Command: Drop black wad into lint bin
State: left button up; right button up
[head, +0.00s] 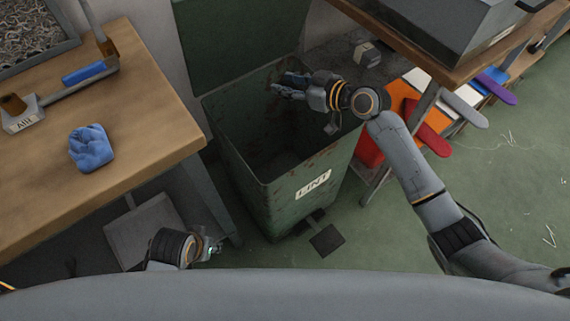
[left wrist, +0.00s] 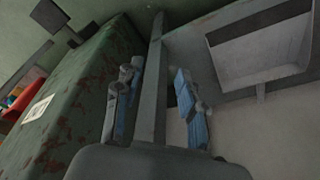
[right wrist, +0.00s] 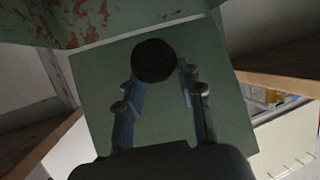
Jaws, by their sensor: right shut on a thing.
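The lint bin (head: 285,205) is a green, rust-marked open-topped bin with a "LINT" label, in the middle of the head view. My right gripper (head: 284,84) is over the bin's opening, toward its back. In the right wrist view, the right gripper (right wrist: 158,82) is shut on the round black wad (right wrist: 154,60) at its fingertips. In the head view the wad cannot be made out clearly. My left gripper (left wrist: 155,88) is open, its fingers apart, in the left wrist view. It is low between the wooden table and the bin; its fingers hardly show in the head view.
A wooden table (head: 150,110) at left carries a blue wad (head: 91,148) and a metal frame with a blue handle (head: 84,73). A wooden bench (head: 440,65) stands at right, with coloured paddles (head: 430,130) below. A pedal (head: 326,240) lies before the bin.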

pick_arm(q)
jog(key=shift+r, duration=0.7)
pick_arm(e)
jog(key=shift+f, duration=0.25)
jog(key=o, duration=1)
jog(key=v, duration=1.2)
